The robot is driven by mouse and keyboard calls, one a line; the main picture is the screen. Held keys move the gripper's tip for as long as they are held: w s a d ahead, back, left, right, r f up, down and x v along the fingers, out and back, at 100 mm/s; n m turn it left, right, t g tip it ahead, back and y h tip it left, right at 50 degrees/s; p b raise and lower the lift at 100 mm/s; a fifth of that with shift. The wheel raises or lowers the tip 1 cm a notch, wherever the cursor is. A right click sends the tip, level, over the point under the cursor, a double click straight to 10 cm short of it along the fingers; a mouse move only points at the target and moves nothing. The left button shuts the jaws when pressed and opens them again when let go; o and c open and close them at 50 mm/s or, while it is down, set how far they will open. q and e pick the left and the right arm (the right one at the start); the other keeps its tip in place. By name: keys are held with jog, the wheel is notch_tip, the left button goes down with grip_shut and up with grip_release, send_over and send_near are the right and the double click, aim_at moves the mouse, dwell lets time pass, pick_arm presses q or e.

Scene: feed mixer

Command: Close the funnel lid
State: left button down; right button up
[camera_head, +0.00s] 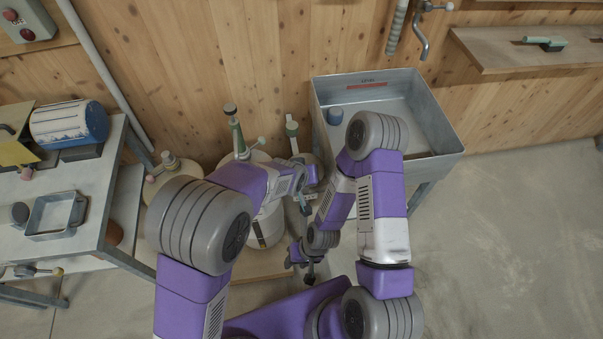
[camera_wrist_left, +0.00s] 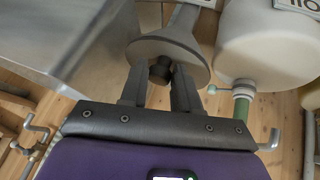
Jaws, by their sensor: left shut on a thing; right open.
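My left gripper (camera_wrist_left: 160,75) is shut on a dark knob (camera_wrist_left: 160,69) in the left wrist view. Behind the knob is a grey flared round piece (camera_wrist_left: 178,45) with a narrow stem, which looks like the funnel part. I cannot tell whether its lid is open or shut. In the head view my left gripper (camera_head: 304,192) is beside the white drum (camera_head: 268,222), and my arm covers much of the funnel area. My right gripper (camera_head: 308,262) is open and empty, lower down and close to my body.
A workbench (camera_head: 95,205) with a blue-white drum (camera_head: 68,124) and a metal tray (camera_head: 57,214) is at left. Green-handled valves (camera_head: 237,133) rise behind my left arm. The right floor is clear.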

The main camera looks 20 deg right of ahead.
pick_arm(q)
jog(key=shift+s+f, duration=0.25)
jog(key=shift+s, duration=0.05)
jog(key=c, duration=0.9)
grip_release()
jog(key=shift+o, duration=0.2)
jog(key=shift+w+a+r, duration=0.1)
jog(key=shift+w, duration=0.05)
jog(key=p+v, duration=0.2)
jog(key=v, duration=0.5)
jog(key=shift+s+r, duration=0.2)
jog(key=shift+r, duration=0.15)
